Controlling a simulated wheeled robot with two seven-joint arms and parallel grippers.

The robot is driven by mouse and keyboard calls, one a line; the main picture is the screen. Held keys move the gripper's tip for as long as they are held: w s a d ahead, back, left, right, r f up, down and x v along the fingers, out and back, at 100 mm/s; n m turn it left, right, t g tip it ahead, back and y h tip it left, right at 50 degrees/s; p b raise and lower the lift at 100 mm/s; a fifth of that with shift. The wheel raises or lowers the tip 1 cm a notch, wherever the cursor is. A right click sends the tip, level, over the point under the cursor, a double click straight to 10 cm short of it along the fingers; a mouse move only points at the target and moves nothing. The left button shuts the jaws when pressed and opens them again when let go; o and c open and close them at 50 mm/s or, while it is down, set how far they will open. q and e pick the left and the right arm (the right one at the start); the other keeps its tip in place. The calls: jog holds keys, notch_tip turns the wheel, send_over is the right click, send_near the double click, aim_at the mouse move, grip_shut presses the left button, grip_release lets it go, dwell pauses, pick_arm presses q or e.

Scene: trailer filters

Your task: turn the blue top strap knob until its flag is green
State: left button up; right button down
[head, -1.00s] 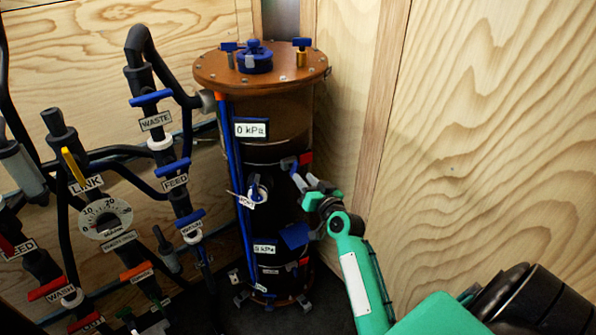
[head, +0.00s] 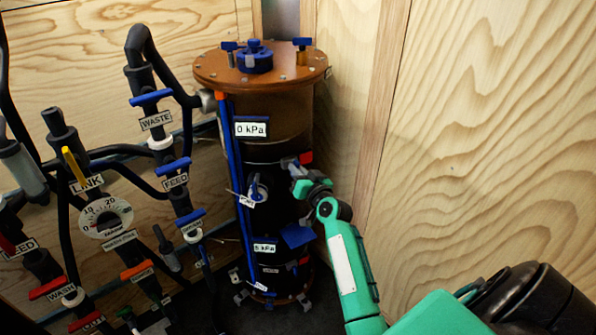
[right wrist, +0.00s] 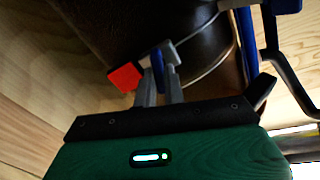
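The black filter vessel (head: 281,218) stands upright in the corner with a strap round its upper part. The red flag (head: 306,158) of the top strap shows at its right side; the flag also shows in the right wrist view (right wrist: 125,77). My right gripper (head: 293,166) is at this strap and hides the knob in the head view. In the right wrist view, the blue top strap knob (right wrist: 158,66) stands between my two grey fingers, which look closed on its sides. My left gripper is not in view.
A blue piece (head: 297,236) sticks out lower on the vessel, below my right gripper. Black pipes with blue valve handles, such as the FEED handle (head: 173,167), stand to the left. A wooden wall (head: 480,130) is close on the right.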

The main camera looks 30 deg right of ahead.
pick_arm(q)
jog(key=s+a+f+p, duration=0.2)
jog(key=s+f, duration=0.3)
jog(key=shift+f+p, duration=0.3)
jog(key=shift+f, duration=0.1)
pick_arm(e)
jog(key=shift+d+m, duration=0.1)
jog(key=shift+m, duration=2.9)
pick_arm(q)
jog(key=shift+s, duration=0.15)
pick_arm(e)
jog(key=c, duration=1.5)
grip_release()
jog(key=shift+s, duration=0.15)
